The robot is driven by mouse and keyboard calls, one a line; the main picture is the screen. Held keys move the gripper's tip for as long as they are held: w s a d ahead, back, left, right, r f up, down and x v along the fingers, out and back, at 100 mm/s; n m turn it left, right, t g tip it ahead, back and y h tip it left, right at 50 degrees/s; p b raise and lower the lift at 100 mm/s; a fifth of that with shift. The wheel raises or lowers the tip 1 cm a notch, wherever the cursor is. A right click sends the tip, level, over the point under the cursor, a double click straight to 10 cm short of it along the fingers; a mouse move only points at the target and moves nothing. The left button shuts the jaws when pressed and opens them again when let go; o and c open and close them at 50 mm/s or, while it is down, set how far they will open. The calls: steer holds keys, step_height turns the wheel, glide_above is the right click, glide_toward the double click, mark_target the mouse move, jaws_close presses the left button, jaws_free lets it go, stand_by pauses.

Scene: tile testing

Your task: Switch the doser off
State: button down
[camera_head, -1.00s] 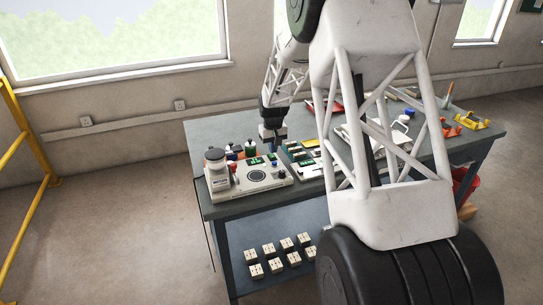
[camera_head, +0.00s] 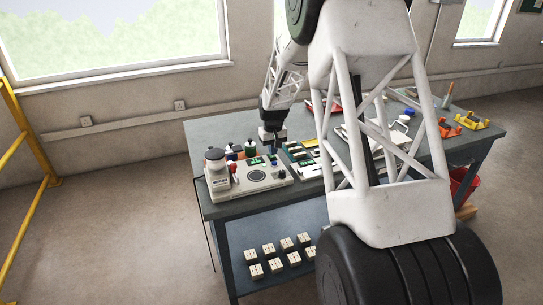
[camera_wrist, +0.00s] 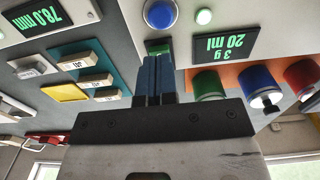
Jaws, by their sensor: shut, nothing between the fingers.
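The doser (camera_head: 255,188) is a pale flat unit at the left front of the table, with a jar on its left end. In the wrist view its display (camera_wrist: 222,43) is lit green and reads 3 g and 20 ml. A blue round button (camera_wrist: 160,14) and a small pale-green lamp (camera_wrist: 204,17) sit beside the display. In the head view my gripper (camera_head: 271,146) is over the doser's back edge.
Bottles with green, blue and red parts (camera_wrist: 256,86) stand close beside my fingers. Another unit with a 78.0 mm display (camera_wrist: 40,17) and a rack of small tiles (camera_wrist: 94,80) are on the other side. Several tiles (camera_head: 269,250) lie on the lower shelf.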

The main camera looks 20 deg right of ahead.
steer(key=shift+f, duration=0.7)
stand_by(0.6)
steer(key=shift+r, duration=3.5)
